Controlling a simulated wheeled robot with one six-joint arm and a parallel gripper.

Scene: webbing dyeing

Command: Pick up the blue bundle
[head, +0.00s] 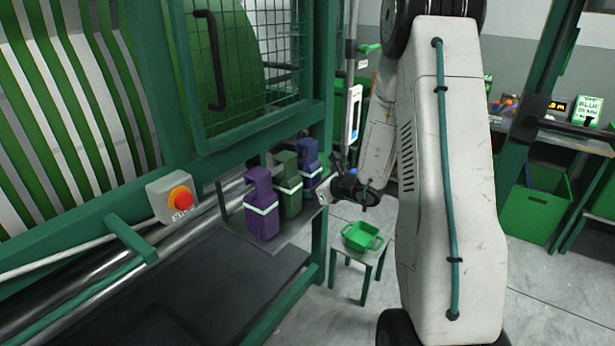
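The blue bundle (308,158) stands upright on a grey shelf (287,232) of the green machine, at the far end of a row of three. It has a narrower top and a pale band around its middle. My gripper (322,188) is at the lower right side of the blue bundle, reaching in from the right. Its fingers are small and partly hidden here, so I cannot tell whether they are open, shut or touching the bundle.
A green bundle (287,186) and a purple bundle (262,206) stand just left of the blue one. A red stop button (180,198) is on the machine at left. A green basket (361,238) sits on a small stool below my gripper. Grey floor is open at right.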

